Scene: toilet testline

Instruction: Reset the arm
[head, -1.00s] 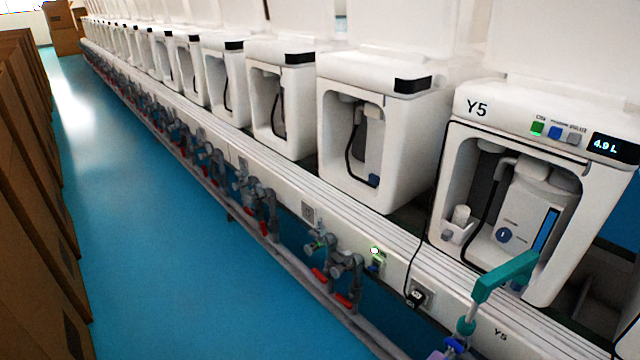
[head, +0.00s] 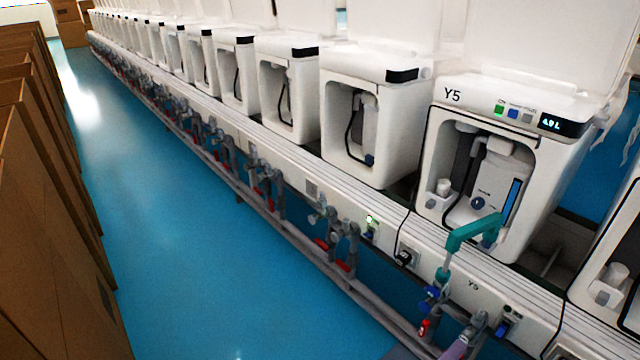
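My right gripper (head: 612,150) shows at the right edge, pale and partly cut off by the picture. Its two thin fingers point down and stand apart, with nothing seen between them. It is to the right of the white test unit marked Y5 (head: 452,96), over blue floor, and looks clear of the unit. My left gripper is not in view.
White units (head: 345,165) stand in a long row on a pale rail (head: 330,200). A teal handle (head: 470,233) rises before Y5. Grey pipes (head: 290,225) run below. Brown boxes (head: 50,200) line the left. The blue floor (head: 190,250) between is clear.

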